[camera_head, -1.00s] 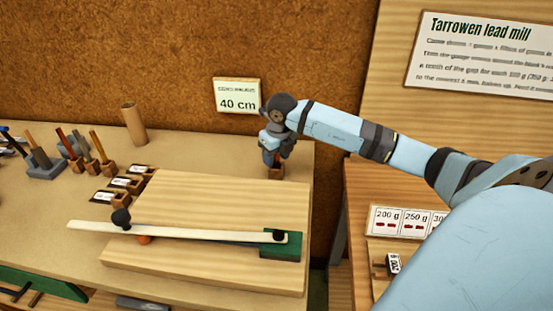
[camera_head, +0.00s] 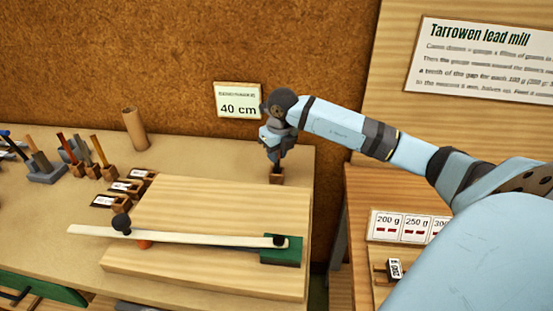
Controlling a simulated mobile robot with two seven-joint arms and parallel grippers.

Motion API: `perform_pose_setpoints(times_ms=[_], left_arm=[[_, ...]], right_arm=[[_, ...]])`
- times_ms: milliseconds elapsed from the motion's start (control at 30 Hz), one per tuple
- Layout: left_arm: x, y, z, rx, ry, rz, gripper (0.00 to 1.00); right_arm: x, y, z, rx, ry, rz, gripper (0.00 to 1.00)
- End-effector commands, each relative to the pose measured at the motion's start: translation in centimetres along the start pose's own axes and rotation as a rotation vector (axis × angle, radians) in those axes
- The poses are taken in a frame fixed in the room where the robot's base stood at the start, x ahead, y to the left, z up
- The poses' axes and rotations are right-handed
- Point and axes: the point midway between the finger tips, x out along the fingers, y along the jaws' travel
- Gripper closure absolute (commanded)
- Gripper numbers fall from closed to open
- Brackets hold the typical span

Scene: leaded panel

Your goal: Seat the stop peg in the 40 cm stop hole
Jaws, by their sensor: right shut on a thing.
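My right gripper (camera_head: 275,160) points down just above a small brown wooden block (camera_head: 276,177) at the back right of the bench. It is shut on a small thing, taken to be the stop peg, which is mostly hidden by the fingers. A wooden board (camera_head: 200,205) lies in front of the block. A pale strip (camera_head: 185,236) crosses it, with a black knob (camera_head: 121,223) near its left end and a green block (camera_head: 292,252) under its right end. I cannot make out the 40 cm stop hole. My left gripper is not in view.
A sign reading 40 cm (camera_head: 238,103) hangs on the brown wall behind. Several tools in wooden holders (camera_head: 92,171) and a cardboard tube (camera_head: 134,129) stand at the back left. Dark labelled pieces (camera_head: 119,187) lie left of the board. A weight card (camera_head: 403,227) is at right.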

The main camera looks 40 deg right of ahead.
Motion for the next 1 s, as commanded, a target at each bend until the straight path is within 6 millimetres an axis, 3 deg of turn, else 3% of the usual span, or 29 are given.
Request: perform_pose_setpoints(times_ms=[400,600,800,1000], left_arm=[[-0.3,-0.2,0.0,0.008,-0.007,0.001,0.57],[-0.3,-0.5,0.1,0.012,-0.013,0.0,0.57],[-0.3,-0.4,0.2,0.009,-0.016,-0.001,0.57],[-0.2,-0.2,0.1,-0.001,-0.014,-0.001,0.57]], right_arm=[[-11.0,0.0,1.8,0.0,-0.007,0.0,1.0],[-15.1,0.0,2.4,0.001,-0.005,0.001,1.0],[-16.9,0.0,2.6,0.001,-0.002,0.001,1.0],[-17.3,0.1,2.6,-0.004,0.0,0.002,1.0]])
